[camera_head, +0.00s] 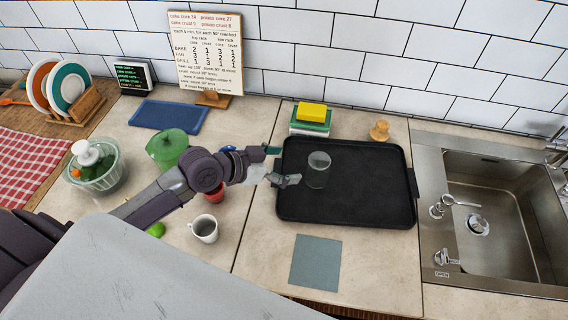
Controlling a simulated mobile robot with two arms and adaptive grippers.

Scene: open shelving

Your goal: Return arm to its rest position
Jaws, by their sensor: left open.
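My left arm reaches in from the left across the counter. My left gripper (286,165) is open, with its fingertips over the left edge of the black tray (360,195). A clear glass (318,170) stands on the tray just right of the fingertips, and nothing shows between the fingers. My right gripper is not clearly in view; a small dark piece at the right edge, by the sink, cannot be made out.
The sink (500,200) is at right. A grey-blue mat (315,263) lies in front of the tray.

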